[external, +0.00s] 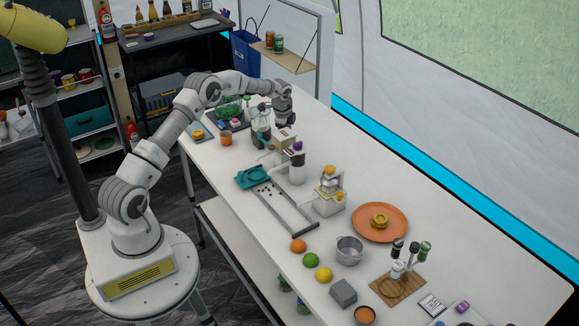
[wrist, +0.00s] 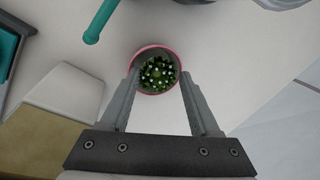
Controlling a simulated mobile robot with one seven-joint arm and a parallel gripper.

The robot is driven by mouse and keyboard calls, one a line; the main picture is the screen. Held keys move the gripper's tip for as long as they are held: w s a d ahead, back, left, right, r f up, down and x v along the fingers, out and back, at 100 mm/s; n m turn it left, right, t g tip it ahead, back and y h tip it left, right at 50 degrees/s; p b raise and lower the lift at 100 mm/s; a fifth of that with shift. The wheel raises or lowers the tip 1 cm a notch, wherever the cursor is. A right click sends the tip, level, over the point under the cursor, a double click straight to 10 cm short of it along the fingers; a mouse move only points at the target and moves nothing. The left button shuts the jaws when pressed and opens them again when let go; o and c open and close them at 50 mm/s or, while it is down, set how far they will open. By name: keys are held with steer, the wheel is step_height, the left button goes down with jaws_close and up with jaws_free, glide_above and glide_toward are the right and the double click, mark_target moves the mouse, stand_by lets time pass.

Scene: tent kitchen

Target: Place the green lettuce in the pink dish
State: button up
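In the wrist view, a round pink dish or pot (wrist: 138,82) stands on the white surface, holding a dark green clump with pale dots (wrist: 158,71). I cannot tell whether this clump is the lettuce or a small plant. My gripper (wrist: 160,82) is open, its fingers apart on the left and right of the pink rim in the picture; nothing is gripped. Contact and height above the dish are unclear. In the external view, my gripper (external: 285,124) points down over the table's far part and hides what is under it.
The white table (external: 460,240) is crowded. An orange plate (external: 397,231), a metal pot (external: 349,250) and several fruits are nearer the front.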

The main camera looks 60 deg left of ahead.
steer(key=shift+o, duration=1.3)
steer(key=p+v, duration=0.1)
steer(key=v, duration=0.1)
steer(key=w+p+v, duration=0.1)
steer(key=p+v, duration=0.1)
steer(key=a+p+v, duration=0.1)
steer(key=v, duration=0.2)
steer(key=shift+w+r+p, duration=0.15)
steer(key=shift+r+p, duration=0.05)
steer(key=shift+p, duration=0.2)
steer(key=shift+f, duration=0.1)
